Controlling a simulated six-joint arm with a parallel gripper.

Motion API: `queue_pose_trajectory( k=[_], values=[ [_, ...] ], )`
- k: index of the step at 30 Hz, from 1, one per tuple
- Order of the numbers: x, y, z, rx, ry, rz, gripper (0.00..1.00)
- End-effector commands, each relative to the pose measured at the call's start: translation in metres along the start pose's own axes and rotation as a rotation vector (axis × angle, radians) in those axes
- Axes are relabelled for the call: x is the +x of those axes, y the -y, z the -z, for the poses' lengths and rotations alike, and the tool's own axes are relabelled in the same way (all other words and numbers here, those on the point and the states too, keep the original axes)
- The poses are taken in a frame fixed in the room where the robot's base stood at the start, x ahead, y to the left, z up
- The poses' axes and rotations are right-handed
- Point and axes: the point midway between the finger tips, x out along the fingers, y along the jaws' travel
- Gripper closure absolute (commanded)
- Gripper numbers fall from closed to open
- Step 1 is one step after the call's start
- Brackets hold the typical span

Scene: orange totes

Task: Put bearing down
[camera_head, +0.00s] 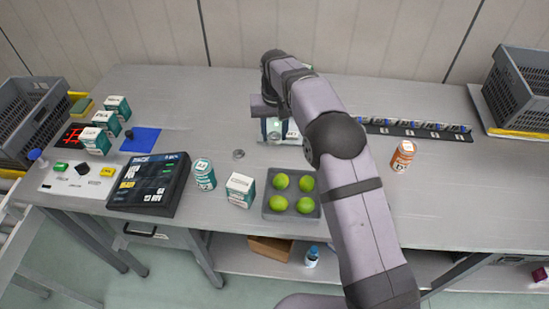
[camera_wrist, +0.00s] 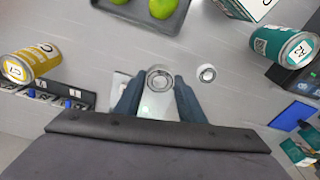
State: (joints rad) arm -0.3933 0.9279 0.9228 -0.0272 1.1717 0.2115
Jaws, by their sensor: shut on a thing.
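My gripper (camera_wrist: 158,95) has its two dark blue fingers on either side of a round metallic bearing (camera_wrist: 160,78) and is shut on it. In the head view my gripper (camera_head: 277,133) hangs over the middle of the table, partly hidden by my arm; I cannot make out the held bearing there. A small metal ring-shaped piece (camera_head: 238,154) lies on the table to the left of my gripper. It also shows in the wrist view (camera_wrist: 207,74), to the right of the fingers and apart from them. A pale item under the fingers is partly hidden.
A grey tray of green fruit (camera_head: 268,208), a white-teal box (camera_head: 240,189) and a teal can (camera_head: 204,174) stand in front. An orange can (camera_head: 403,155) and a dark rack (camera_head: 420,130) are right. A dark panel (camera_head: 150,183) is left. Table between ring and blue mat is clear.

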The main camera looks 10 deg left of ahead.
Motion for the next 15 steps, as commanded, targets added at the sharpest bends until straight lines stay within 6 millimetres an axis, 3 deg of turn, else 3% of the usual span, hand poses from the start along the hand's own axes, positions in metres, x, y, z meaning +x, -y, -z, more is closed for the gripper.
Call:
queue_pose_trajectory(
  k=[9,15],
  values=[
    [0.044,-0.001,-0.007,0.000,0.004,-0.001,0.92],
    [0.057,0.000,-0.007,0.001,0.000,0.000,0.92]
  ],
)
